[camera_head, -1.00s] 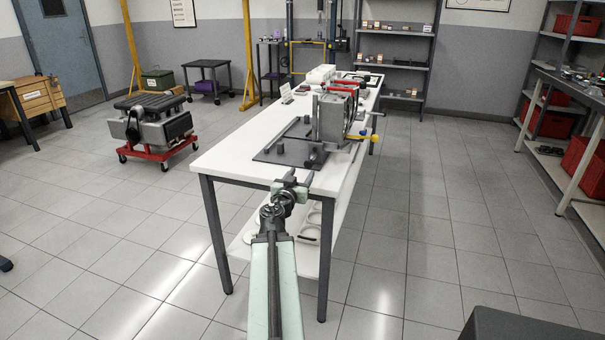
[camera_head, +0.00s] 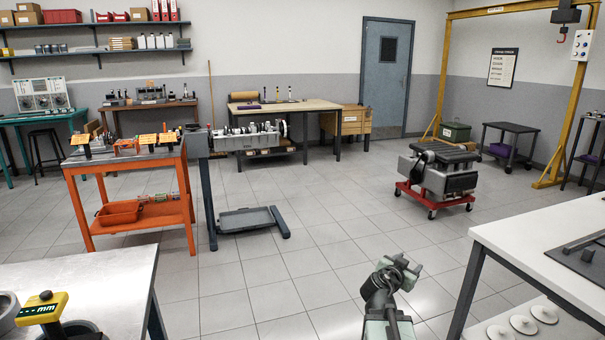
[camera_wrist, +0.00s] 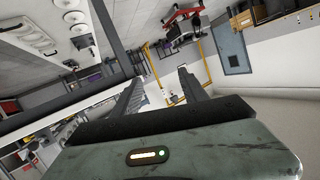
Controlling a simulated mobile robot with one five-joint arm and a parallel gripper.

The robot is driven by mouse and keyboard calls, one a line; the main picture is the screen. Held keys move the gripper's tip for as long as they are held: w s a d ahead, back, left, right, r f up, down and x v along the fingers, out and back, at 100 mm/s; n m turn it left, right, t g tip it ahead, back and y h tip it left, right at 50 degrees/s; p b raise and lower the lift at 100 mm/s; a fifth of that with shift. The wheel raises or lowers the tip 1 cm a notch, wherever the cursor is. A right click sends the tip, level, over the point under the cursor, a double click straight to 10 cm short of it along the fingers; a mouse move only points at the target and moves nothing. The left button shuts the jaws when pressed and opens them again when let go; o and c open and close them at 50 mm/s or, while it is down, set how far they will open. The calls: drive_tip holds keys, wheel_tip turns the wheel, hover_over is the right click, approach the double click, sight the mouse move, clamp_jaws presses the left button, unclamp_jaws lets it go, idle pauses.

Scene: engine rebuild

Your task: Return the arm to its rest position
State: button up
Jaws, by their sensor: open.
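My gripper (camera_head: 402,268) shows low in the head view, right of centre, at the end of my pale green arm. It is over the floor, left of the white table (camera_head: 560,240), with a gap between them. In the wrist view my gripper (camera_wrist: 160,88) has its two dark fingers spread apart. Nothing is between them; the far room shows through the gap, tilted.
An orange cart (camera_head: 135,190) and an engine on a stand (camera_head: 245,140) are at the left. A grey engine block on a red wheeled dolly (camera_head: 435,195) is ahead to the right. A metal table (camera_head: 110,285) is near left. The middle floor is clear.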

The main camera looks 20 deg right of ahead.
drive_tip(key=w+a+f+n+g+y, duration=0.15)
drive_tip(key=a+f+y, duration=0.4)
drive_tip(key=a, duration=0.85)
drive_tip(key=s+a+f+n+g+y, duration=0.2)
drive_tip(key=s+a+f+n, duration=0.15)
drive_tip(key=a, duration=0.45)
drive_tip(key=s+a+f+n+g+y, duration=0.2)
drive_tip(key=s+a+f+n+g, duration=0.15)
drive_tip(key=a, duration=0.35)
drive_tip(key=s+a+f+n+g+y, duration=0.25)
drive_tip(key=s+a+f, duration=0.2)
drive_tip(key=a, duration=0.35)
wheel_tip(320, 180, up, 24)
drive_tip(key=n+p, duration=0.1)
drive_tip(key=p, duration=2.3)
drive_tip(key=shift+s+d+r+n+t+p, duration=0.15)
drive_tip(key=shift+d+n+t+p, duration=0.05)
drive_tip(key=shift+n+t+p, duration=0.2)
